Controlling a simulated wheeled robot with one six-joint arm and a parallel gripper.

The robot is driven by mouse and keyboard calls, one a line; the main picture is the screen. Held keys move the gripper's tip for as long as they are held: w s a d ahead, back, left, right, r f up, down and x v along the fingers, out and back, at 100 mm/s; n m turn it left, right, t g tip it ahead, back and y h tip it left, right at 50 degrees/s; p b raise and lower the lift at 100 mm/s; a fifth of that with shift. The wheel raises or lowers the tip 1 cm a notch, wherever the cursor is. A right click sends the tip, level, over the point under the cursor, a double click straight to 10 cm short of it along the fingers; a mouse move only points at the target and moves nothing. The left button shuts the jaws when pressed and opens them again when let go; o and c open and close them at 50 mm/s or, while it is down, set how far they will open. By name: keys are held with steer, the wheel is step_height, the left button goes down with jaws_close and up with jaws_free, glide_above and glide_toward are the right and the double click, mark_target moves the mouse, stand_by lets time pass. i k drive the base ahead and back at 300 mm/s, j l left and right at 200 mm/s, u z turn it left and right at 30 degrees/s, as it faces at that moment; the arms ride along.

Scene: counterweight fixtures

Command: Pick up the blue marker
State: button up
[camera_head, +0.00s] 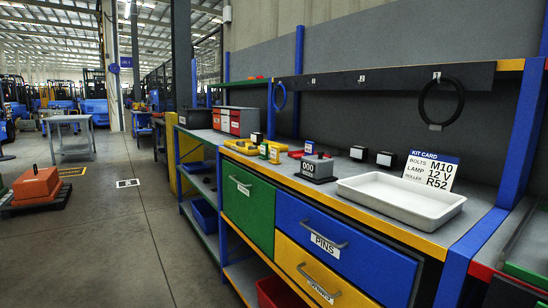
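I cannot make out a blue marker in this view. The workbench top (330,190) runs along the right side. My gripper does not show.
A kit card (430,171) leans behind the tray. Below are a green drawer (249,207), a blue PINS drawer (340,250) and a yellow drawer (310,275). The concrete floor (120,230) at left is mostly clear; an orange weight (37,187) sits at far left.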

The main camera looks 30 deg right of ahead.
mark_target(309, 146)
steer(key=i+z, duration=0.1)
steer(key=i, duration=0.65)
steer(key=i+j+z, duration=0.1)
steer(key=i, duration=0.65)
steer(key=i+z, duration=0.25)
steer(key=z, duration=0.15)
steer(key=i+z, duration=0.55)
steer(key=z, duration=0.3)
steer(key=i+l+z, duration=0.1)
steer(key=i+z, duration=0.35)
steer(key=i, duration=0.1)
